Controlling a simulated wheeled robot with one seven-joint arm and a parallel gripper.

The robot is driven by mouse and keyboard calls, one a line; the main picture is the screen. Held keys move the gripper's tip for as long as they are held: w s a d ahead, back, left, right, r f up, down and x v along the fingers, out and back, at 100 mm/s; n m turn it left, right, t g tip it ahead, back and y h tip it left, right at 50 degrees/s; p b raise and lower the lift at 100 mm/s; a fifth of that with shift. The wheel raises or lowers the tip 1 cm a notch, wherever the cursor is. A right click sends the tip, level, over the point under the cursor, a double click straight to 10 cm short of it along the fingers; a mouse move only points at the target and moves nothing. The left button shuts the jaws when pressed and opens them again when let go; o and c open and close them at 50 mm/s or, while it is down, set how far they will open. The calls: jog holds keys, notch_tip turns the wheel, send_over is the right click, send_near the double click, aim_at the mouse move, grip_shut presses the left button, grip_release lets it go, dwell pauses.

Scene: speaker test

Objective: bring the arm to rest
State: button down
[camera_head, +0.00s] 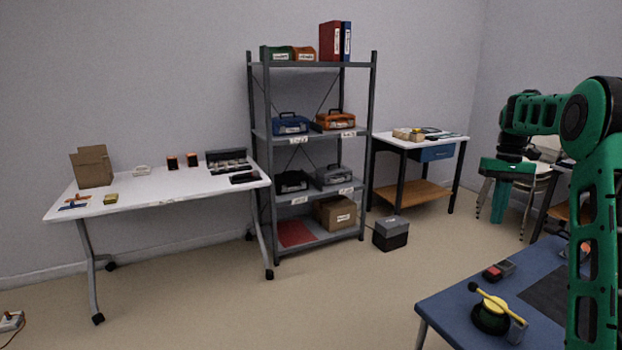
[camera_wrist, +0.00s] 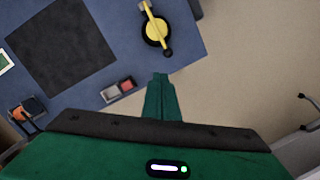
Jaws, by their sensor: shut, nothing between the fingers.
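My green arm reaches in from the right edge of the head view, bent over the blue-topped table. My gripper (camera_head: 497,220) hangs at its end, pointing down, above the floor by the table's far side. In the wrist view my gripper (camera_wrist: 160,78) shows as green fingers close together. It is shut and holds nothing. It touches nothing that I can see.
The blue table (camera_head: 450,300) bears a yellow-handled round device (camera_head: 490,316), a small red and grey block (camera_head: 493,273) and a dark mat (camera_head: 550,293). A shelf rack (camera_head: 370,150), a white table (camera_head: 150,202) and a grey box (camera_head: 390,234) stand beyond. Open floor lies between.

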jog(key=s+a+r+m, duration=0.1)
jog(key=s+a+r, duration=0.1)
jog(key=s, duration=0.4)
jog(key=s+a+r, duration=0.1)
jog(key=s+a, duration=0.1)
jog(key=s, duration=0.3)
jog(key=s+a+f+m, duration=0.1)
jog(key=s+a+f, duration=0.1)
jog(key=s, duration=0.8)
jog(key=s+a+f+m+t, duration=0.1)
jog(key=s+a+f, duration=0.2)
jog(key=s, duration=0.7)
jog(key=s+a+f+m, duration=0.1)
jog(key=s+a+f, duration=0.2)
jog(key=s, duration=0.7)
jog(key=shift+s+a+f+t+h, duration=0.3)
jog(key=shift+a+t, duration=0.1)
jog(key=shift+a, duration=0.35)
jog(key=shift+s, duration=0.1)
